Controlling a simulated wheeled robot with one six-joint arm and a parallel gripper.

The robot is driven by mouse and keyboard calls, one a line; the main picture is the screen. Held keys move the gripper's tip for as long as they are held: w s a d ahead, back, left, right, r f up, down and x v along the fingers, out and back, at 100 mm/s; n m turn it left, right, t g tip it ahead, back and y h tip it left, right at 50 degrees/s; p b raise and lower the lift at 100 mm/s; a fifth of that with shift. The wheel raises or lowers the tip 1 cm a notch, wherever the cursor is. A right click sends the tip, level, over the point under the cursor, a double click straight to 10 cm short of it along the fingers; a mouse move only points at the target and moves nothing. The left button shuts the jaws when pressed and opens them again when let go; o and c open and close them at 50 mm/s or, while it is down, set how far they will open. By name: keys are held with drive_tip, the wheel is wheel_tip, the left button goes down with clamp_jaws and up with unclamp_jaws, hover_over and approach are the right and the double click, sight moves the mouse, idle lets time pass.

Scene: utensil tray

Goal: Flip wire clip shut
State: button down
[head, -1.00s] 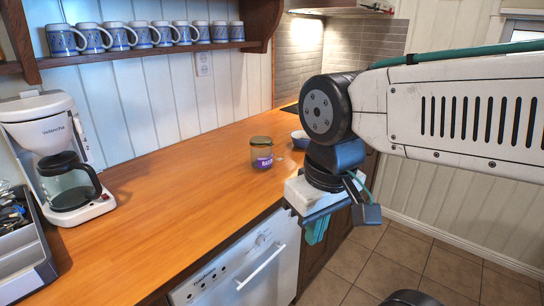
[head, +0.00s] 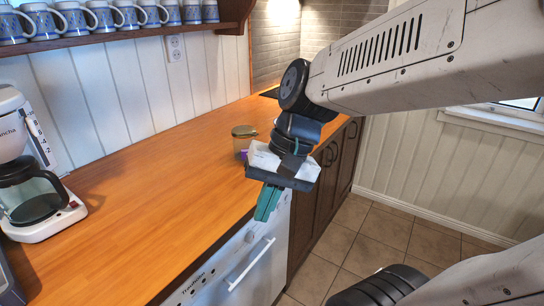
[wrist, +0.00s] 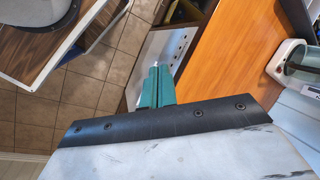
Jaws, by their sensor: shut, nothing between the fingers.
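A small glass jar (head: 240,144) with an olive-brown lid and a purple label stands on the wooden counter in the head view. My wrist hides its lower right part. The wire clip is too small to make out. My gripper (head: 264,214) points down with its teal fingers closed together and empty. It hangs in front of the counter's edge, before the white dishwasher, lower in the picture and to the right of the jar. In the wrist view the teal fingers (wrist: 156,84) are together with nothing between them. The jar is not seen there.
The wooden counter (head: 150,185) is mostly clear between jar and coffee maker (head: 38,195). The dishwasher (head: 235,262) with its bar handle is below the counter edge. Mugs (head: 120,15) stand on a wall shelf. Dark cabinets (head: 335,165) and tiled floor lie right.

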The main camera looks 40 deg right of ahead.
drive_tip(key=w+d+f+m+t+y, duration=0.2)
drive_tip(key=w+d+m+t, duration=0.15)
drive_tip(key=w+m, duration=0.4)
drive_tip(key=w+d+f+m+t+y, duration=0.1)
drive_tip(key=w+d+m+t+y, duration=0.2)
drive_tip(key=w+d+m, duration=0.35)
drive_tip(key=w+d+f+m+t+h, duration=0.2)
drive_tip(key=w+d+f+m+t, duration=0.1)
drive_tip(key=d+m, duration=0.3)
drive_tip(key=w+d+f+m+t+h, duration=0.2)
drive_tip(key=d+m, duration=0.4)
drive_tip(key=d, duration=0.3)
drive_tip(key=shift+w+d+f+m+t+h, duration=0.3)
drive_tip(key=shift+w+f+m+t+h, duration=0.1)
drive_tip(key=shift+w+t+h, duration=0.3)
drive_tip(key=shift+w, duration=0.1)
drive_tip(key=x, duration=1)
drive_tip(key=shift+a, duration=0.15)
drive_tip(key=shift+r, duration=0.1)
